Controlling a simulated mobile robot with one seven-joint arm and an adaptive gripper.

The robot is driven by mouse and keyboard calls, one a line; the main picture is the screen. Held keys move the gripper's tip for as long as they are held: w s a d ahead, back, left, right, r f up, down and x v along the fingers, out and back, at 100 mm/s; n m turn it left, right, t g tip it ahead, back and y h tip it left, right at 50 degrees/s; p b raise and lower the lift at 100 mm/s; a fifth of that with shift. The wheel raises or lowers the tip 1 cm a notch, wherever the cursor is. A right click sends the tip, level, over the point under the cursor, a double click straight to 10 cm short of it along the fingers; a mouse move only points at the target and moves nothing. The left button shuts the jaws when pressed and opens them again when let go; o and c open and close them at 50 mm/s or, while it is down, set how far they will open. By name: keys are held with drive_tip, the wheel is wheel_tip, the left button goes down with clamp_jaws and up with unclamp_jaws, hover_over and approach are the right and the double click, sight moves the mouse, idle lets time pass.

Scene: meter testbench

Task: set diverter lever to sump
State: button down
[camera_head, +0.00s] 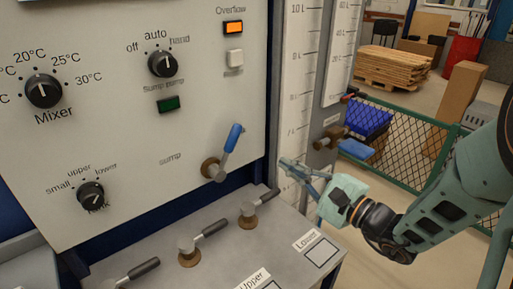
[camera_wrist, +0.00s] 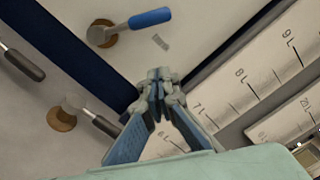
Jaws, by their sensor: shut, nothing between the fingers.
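The diverter lever (camera_head: 230,138) is a blue handle on a brass hub at the lower right of the white panel, to the right of the word "sump" (camera_head: 170,158). In the head view its handle points up and slightly right. The lever also shows in the wrist view (camera_wrist: 149,18), upper middle, with its hub (camera_wrist: 101,33) to its left. My gripper (camera_head: 285,165) is to the right of the lever and apart from it, in front of the scale column. In the wrist view my gripper (camera_wrist: 159,76) has its fingertips together with nothing between them.
Several black-handled levers (camera_head: 212,228) stand on the grey bench ledge below the panel, one close to the left of my gripper. Knobs (camera_head: 43,91) and an orange lit button (camera_head: 233,27) are on the panel.

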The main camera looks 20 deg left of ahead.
sight(226, 152)
drive_tip(key=w+a+r+p, duration=0.1)
drive_tip(key=a+r+p, duration=0.1)
drive_tip(key=a, duration=0.9)
drive_tip(key=shift+w+a+p, duration=0.15)
drive_tip(key=shift+w+p, duration=0.1)
drive_tip(key=shift+p, duration=0.05)
drive_tip(key=shift+r+b, duration=0.15)
drive_tip(key=shift+b, duration=0.35)
